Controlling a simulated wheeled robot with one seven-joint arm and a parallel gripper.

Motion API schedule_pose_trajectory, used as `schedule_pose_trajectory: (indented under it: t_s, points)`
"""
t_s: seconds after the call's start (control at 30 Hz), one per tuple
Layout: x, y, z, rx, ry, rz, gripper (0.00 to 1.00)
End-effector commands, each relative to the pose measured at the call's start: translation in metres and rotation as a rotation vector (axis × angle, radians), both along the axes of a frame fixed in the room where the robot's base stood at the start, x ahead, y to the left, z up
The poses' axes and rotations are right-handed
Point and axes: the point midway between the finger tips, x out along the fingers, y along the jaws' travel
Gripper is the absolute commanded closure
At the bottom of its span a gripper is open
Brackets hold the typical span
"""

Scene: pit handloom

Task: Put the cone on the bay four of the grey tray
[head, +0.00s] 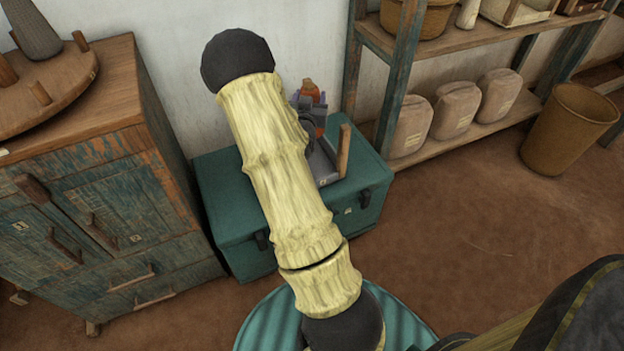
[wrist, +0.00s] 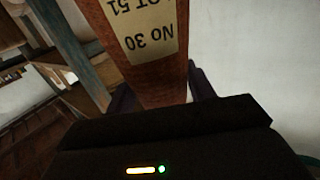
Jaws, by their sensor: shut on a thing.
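My gripper (head: 308,104) is shut on an orange-brown cone (head: 311,88), above or at the grey tray. In the wrist view the cone (wrist: 150,75) fills the space between dark purple fingers and bears a tan label reading "NO 30" and "LOT 51", upside down. The grey tray (head: 324,168) lies on the teal chest, with a wooden piece at its right end. My arm hides the tray's left part. I cannot make out its bays, or whether the cone touches the tray.
The teal chest (head: 237,232) stands against the wall. A worn cabinet (head: 110,190) with a round pegged board (head: 60,85) is at left. A shelf (head: 398,70) with several sacks and a basket (head: 570,125) are at right. Open floor lies in front at right.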

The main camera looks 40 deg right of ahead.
Motion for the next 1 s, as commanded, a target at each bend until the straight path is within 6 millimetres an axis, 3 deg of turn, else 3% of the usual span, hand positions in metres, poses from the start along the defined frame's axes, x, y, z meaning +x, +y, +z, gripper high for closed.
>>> schedule_pose_trajectory:
  t_s: [0.03, 0.17, 0.63, 1.0]
  points:
    - [-0.002, -0.002, -0.029, 0.001, 0.004, -0.005, 0.89]
    - [-0.004, -0.004, -0.055, 0.0, 0.001, -0.01, 0.89]
    - [-0.004, -0.004, -0.064, 0.0, 0.0, -0.01, 0.89]
    - [-0.004, -0.005, -0.121, 0.0, 0.0, -0.01, 0.89]
